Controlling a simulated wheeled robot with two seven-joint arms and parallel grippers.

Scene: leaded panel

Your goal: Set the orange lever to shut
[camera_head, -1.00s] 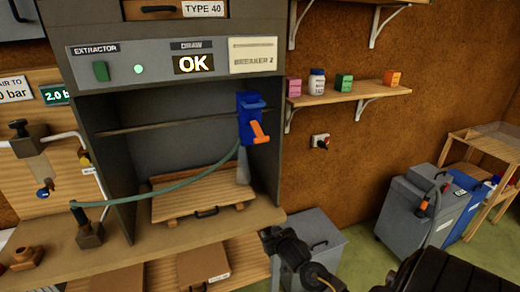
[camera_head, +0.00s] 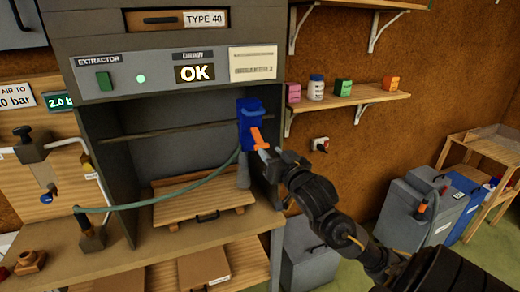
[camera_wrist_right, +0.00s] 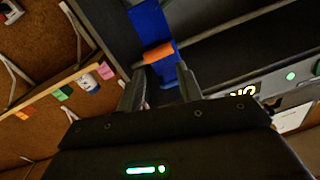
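The orange lever (camera_head: 257,137) sticks out low on the front of a blue block (camera_head: 249,115) at the right side of the extractor cabinet's opening. It points downward and slightly right. My right gripper (camera_head: 264,152) is at the lever's lower end. In the right wrist view, the two fingers of the right gripper (camera_wrist_right: 160,78) are apart, with the orange lever (camera_wrist_right: 158,52) just beyond and between their tips. I cannot tell whether they touch it. The blue block (camera_wrist_right: 152,25) stands behind the lever. My left gripper is not in view.
A green hose (camera_head: 160,199) runs from a bench fitting to beneath the blue block. A wooden board (camera_head: 200,191) lies inside the cabinet. A shelf (camera_head: 350,104) with small containers is to the right. Grey bins (camera_head: 312,252) stand below.

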